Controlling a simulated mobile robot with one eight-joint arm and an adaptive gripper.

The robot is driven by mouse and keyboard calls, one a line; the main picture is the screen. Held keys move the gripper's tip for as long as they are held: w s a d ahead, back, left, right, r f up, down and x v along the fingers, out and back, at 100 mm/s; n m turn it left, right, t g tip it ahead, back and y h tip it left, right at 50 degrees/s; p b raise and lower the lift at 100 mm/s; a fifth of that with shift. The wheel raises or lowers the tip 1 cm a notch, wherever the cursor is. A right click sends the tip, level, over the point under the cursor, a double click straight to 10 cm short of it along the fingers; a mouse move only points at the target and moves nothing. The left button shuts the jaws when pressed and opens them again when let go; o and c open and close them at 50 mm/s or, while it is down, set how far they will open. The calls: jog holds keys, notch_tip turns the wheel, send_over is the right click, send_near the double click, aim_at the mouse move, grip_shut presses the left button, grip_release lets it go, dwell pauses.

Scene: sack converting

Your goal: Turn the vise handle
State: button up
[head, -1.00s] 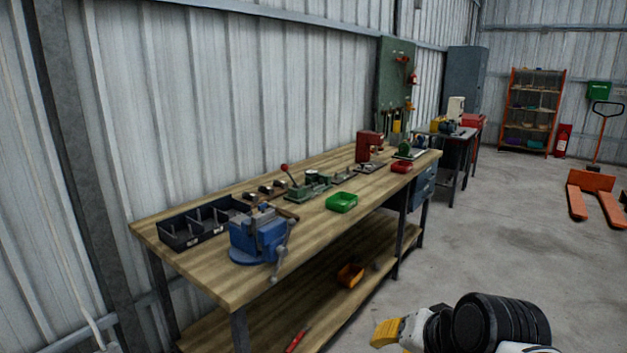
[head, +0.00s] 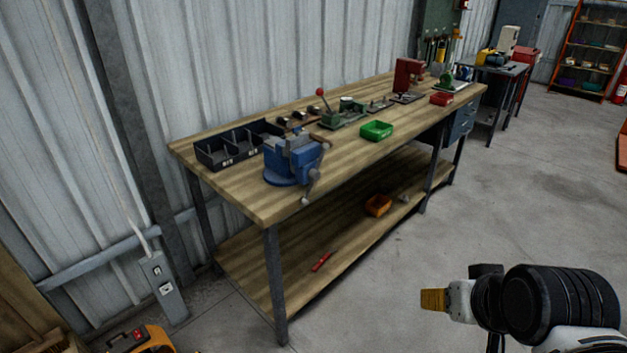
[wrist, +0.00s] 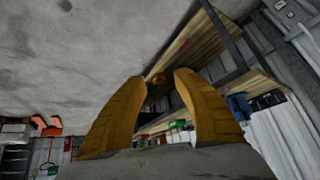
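A blue vise (head: 283,166) is mounted at the near left end of the wooden workbench (head: 245,196). Its grey handle (head: 310,188) hangs at a slant on the front side, over the bench edge. My gripper (wrist: 160,77) shows two yellow fingers spread apart with nothing between them in the wrist view. In the head view only the yellow end of my gripper (head: 433,299) shows at the lower right, well apart from the vise and in front of the bench. The wrist view also shows the blue vise (wrist: 238,106), small and tilted; its handle is not clear there.
A black divided bin (head: 215,153) sits left of the vise, a green tray (head: 377,130) to its right. The lower shelf holds an orange bin (head: 377,205) and a red tool (head: 321,262). A yellow-black case (head: 140,340) lies at lower left. Floor before the bench is clear.

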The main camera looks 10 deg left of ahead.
aim_at(311, 189)
jog(key=w+a+r+n+y+p, duration=0.1)
jog(key=w+a+y, duration=0.1)
jog(key=w+a, duration=0.45)
jog(key=w+a+n+t+y, duration=0.1)
jog(key=w+a+y, duration=0.2)
jog(key=w, duration=0.7)
jog(key=w+a+r+n+y+p, duration=0.15)
jog(key=w+a, duration=0.25)
jog(key=w, duration=0.4)
jog(key=w+a+f+t+y, duration=0.1)
jog(key=w+a+f+y, duration=0.25)
jog(key=w+f, duration=0.3)
jog(key=w+a+f+t+y, duration=0.2)
jog(key=w+a+f+y, duration=0.15)
jog(key=w+f, duration=0.3)
jog(key=shift+n, duration=0.35)
jog(key=b+x, duration=0.2)
jog(key=x, duration=0.7)
jog(key=shift+w+a+f+b, duration=0.1)
jog(key=shift+w+b, duration=0.05)
jog(key=shift+b, duration=0.15)
jog(key=shift+w+a, duration=0.2)
grip_shut()
